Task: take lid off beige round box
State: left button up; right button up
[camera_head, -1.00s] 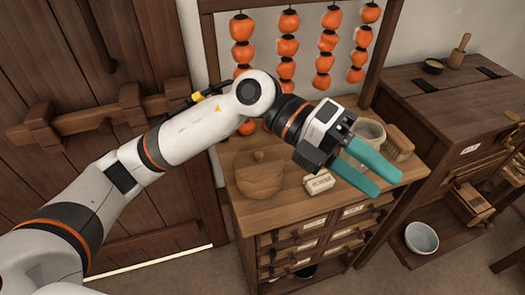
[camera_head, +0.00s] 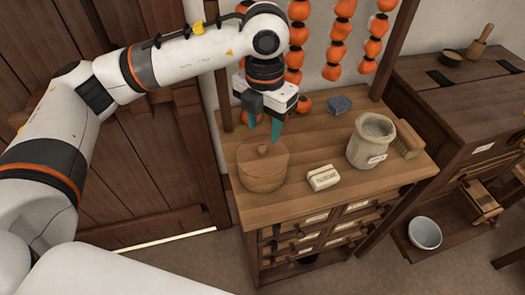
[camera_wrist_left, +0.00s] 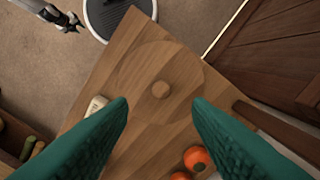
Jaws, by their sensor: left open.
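The beige round box (camera_head: 262,178) is wood-coloured and stands at the left of the cabinet top. My left gripper (camera_head: 264,130) points down, open and empty, just behind and above the lid.
A pale labelled block (camera_head: 323,177) lies right of the box. A beige sack (camera_head: 370,141), a brush (camera_head: 407,139) and a blue-grey block (camera_head: 339,105) are farther right and back. Strings of orange fruit (camera_head: 339,40) hang behind. The cabinet's front edge is clear.

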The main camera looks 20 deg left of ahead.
aim_at(263, 146)
pick_arm(q)
jog(key=shift+f+p, duration=0.4)
jog(key=shift+f, duration=0.2)
notch_tip(263, 146, down, 4)
jog(key=shift+s+a+r+p, duration=0.1)
jog(key=shift+a+r+p, duration=0.1)
jog(key=shift+p, duration=0.4)
jog(key=shift+f, duration=0.4)
jog(key=shift+d, duration=0.1)
jog(key=shift+c, duration=0.6)
grip_shut()
